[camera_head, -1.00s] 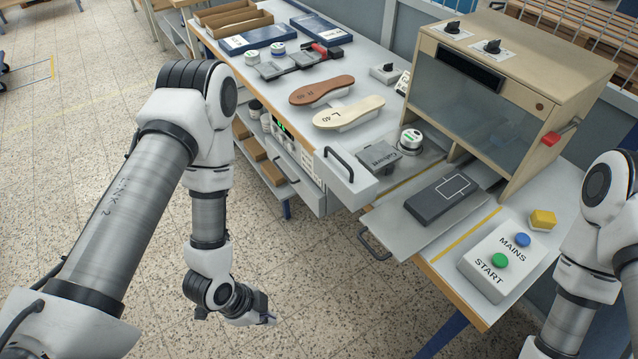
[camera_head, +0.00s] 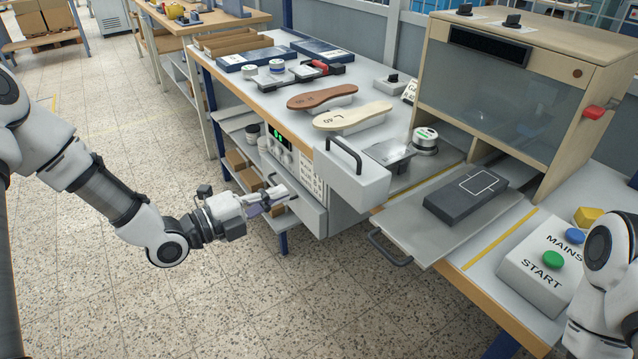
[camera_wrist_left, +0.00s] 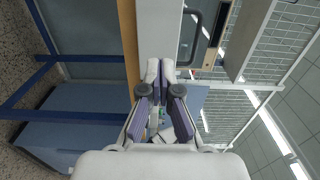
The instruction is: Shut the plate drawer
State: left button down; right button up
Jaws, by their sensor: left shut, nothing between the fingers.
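A light grey drawer (camera_head: 350,184) with a black bar handle (camera_head: 343,153) stands out past the table's front edge. No label shows which is the plate drawer. My left gripper (camera_head: 286,196) is in front of the lower drawer, overlapping its handle area. Contact cannot be told. In the left wrist view, its purple-padded fingers (camera_wrist_left: 161,66) meet at the tips, empty. A dark handle (camera_wrist_left: 190,35) shows just beyond them. My right gripper is out of view.
A grey slide tray (camera_head: 415,245) with a dark block (camera_head: 465,193) juts from the wooden press (camera_head: 520,90). Insoles (camera_head: 352,117) lie on the table (camera_head: 240,92). A START box (camera_head: 540,265) stands right. Floor at the front left is clear.

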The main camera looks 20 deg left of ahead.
aim_at(331, 174)
pick_arm(q)
jog(key=x, duration=1)
jog(key=shift+d, duration=0.15)
